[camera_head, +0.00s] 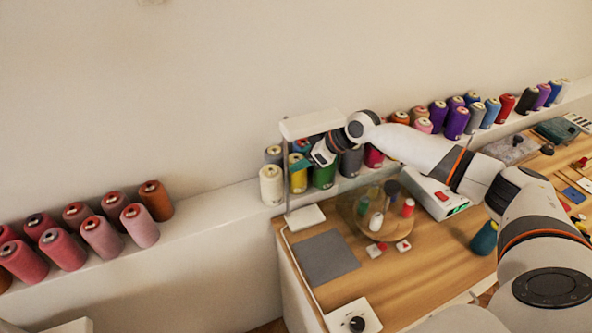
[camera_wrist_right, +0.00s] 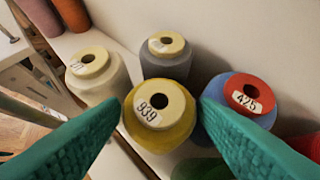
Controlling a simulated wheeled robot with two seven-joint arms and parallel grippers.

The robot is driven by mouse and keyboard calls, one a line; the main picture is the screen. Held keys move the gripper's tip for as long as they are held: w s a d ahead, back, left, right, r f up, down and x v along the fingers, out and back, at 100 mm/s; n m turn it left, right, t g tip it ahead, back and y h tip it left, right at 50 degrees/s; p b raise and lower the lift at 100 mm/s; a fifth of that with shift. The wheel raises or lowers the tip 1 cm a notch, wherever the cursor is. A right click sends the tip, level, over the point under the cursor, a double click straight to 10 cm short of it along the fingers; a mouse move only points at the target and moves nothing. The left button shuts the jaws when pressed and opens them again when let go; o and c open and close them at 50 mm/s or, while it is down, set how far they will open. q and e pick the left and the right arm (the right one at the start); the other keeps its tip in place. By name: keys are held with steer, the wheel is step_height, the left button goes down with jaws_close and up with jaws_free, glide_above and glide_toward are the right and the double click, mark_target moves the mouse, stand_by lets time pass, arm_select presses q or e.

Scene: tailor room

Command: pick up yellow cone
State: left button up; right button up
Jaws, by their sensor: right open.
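The yellow cone (camera_head: 298,176) stands on the white ledge, between a cream cone (camera_head: 271,186) and a green cone (camera_head: 324,174). In the right wrist view the yellow cone (camera_wrist_right: 160,112) is seen from above, with a label reading 939 on its top. My right gripper (camera_head: 301,163) is at the top of the yellow cone. Its two teal fingers (camera_wrist_right: 160,128) are open, one on each side of the yellow cone in the wrist view. I cannot tell whether they touch it. My left gripper is not in view.
In the wrist view a grey cone (camera_wrist_right: 166,56) stands behind, a cream cone (camera_wrist_right: 97,76) at left and a blue cone with a red top (camera_wrist_right: 240,104) close at right. A lamp-like white fixture (camera_head: 311,124) on a post stands close to my right gripper. The wooden table (camera_head: 420,270) lies below the ledge.

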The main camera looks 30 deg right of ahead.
steer(key=shift+w+a+f, duration=0.1)
steer(key=shift+w+f, duration=0.05)
steer(key=shift+f, duration=0.1)
steer(key=c, duration=1)
steer(key=shift+r, duration=0.1)
